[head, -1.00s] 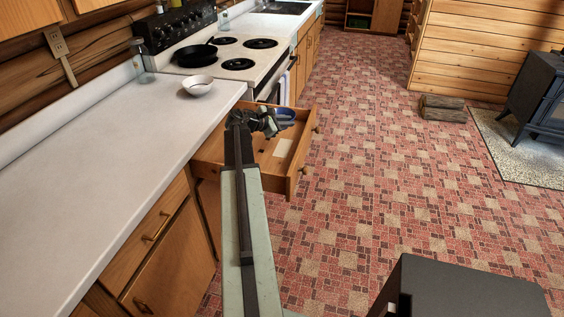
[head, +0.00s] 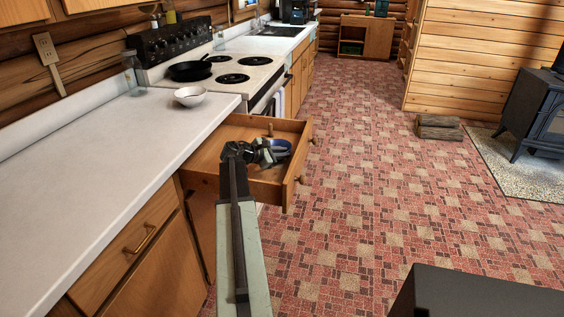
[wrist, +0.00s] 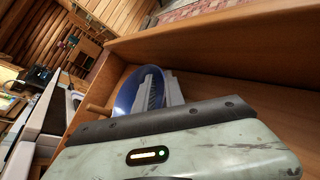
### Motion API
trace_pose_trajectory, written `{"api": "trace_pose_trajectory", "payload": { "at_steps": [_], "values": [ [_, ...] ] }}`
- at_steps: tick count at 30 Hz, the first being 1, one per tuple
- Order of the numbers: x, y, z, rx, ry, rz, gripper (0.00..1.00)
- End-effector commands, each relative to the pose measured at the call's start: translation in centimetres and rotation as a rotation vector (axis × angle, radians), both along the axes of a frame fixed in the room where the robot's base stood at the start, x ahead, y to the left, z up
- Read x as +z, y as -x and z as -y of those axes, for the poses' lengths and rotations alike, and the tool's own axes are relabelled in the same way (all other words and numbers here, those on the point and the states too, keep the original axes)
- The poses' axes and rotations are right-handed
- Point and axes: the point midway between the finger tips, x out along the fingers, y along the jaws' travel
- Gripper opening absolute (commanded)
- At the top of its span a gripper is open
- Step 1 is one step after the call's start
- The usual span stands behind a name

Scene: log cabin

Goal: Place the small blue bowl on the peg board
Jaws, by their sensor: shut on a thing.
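The small blue bowl (head: 281,147) is in my gripper (head: 264,153), within the outline of the open wooden drawer (head: 266,187). In the wrist view the bowl (wrist: 125,97) is tilted, with its rim between the grey jaws (wrist: 158,92). My gripper is shut on it. A short wooden peg (head: 270,129) stands inside the drawer near its far side; a peg (wrist: 97,109) also shows beside the bowl in the wrist view. The peg board's surface is mostly hidden by my arm and gripper. I cannot tell whether the bowl touches it.
The white counter (head: 110,150) lies left of the drawer and holds a white bowl (head: 190,95). The stove (head: 230,80) beyond carries a black pan (head: 190,70). The drawer's walls surround my gripper. Open tiled floor (head: 390,200) lies to the right.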

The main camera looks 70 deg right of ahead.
Motion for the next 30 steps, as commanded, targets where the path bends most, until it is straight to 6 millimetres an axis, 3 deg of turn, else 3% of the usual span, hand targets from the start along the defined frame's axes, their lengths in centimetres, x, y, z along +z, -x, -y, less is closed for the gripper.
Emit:
{"api": "trace_pose_trajectory", "payload": {
  "at_steps": [8, 9, 11, 22, 30],
  "values": [
    [-0.3, -0.1, 0.0, 0.001, 0.001, 0.000, 0.00],
    [-0.3, -0.1, 0.0, 0.000, -0.001, 0.001, 0.19],
    [-0.3, -0.1, 0.0, 0.001, 0.000, 0.001, 0.36],
    [0.0, -0.2, -0.3, 0.002, 0.000, 0.000, 0.37],
    [2.6, -2.9, -4.9, 0.005, 0.000, -0.001, 0.37]
  ]
}}
